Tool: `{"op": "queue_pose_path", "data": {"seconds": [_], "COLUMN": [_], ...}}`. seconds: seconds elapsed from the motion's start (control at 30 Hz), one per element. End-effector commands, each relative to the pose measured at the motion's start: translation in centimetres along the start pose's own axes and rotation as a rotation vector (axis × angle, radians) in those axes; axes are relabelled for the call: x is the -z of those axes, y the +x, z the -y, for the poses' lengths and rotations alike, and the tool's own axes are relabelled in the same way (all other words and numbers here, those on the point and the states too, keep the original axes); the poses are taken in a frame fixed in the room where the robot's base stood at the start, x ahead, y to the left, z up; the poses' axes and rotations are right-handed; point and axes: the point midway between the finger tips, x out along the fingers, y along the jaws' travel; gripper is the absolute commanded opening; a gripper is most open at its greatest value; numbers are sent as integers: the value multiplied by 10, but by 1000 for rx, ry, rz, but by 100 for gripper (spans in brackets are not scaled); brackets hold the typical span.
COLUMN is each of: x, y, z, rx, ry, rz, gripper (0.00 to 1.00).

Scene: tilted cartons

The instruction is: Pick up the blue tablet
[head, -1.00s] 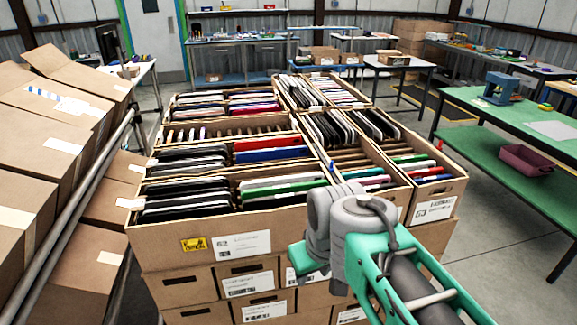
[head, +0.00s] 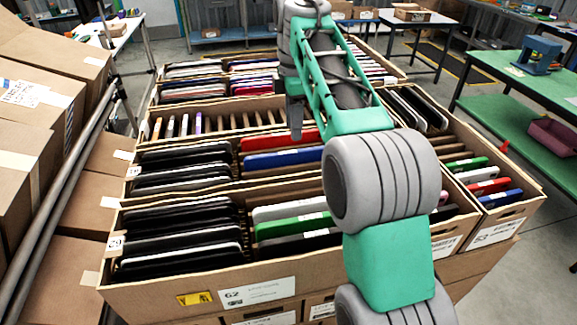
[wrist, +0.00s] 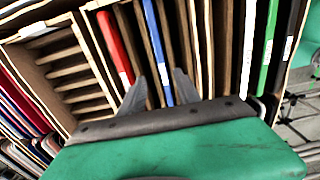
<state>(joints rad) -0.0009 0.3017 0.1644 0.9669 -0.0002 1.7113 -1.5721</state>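The blue tablet (head: 283,159) stands on edge in a slot of a middle carton, just in front of a red tablet (head: 281,140). In the wrist view the blue tablet (wrist: 158,50) runs between my two fingertips, with the red tablet (wrist: 114,48) to its left. My gripper (head: 296,132) points down over this carton; in the wrist view its fingers (wrist: 160,90) are spread apart, one on each side of the blue edge. Whether they touch the tablet cannot be told. My arm hides part of the cartons to the right.
Black tablets (head: 183,165) fill the left slots of the same carton. A green tablet (head: 292,229) stands in the front carton (head: 215,297). Another blue tablet (head: 501,198) is in the right carton. Empty dividers (head: 228,120) lie behind. A metal rail (head: 62,195) and stacked boxes are on the left.

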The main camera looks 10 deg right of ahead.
Motion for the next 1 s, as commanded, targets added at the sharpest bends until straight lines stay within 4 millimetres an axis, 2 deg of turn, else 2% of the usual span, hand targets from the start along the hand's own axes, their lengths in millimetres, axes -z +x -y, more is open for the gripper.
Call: {"op": "queue_pose_path", "data": {"seconds": [0.4,0.67,1.0], "x": [5,4,4], "y": [66,71,71], "z": [1,1,1], "rx": [0,-3,-3], "ry": [0,2,3], "rz": [-1,-1,-1], "gripper": [39,39,12]}}
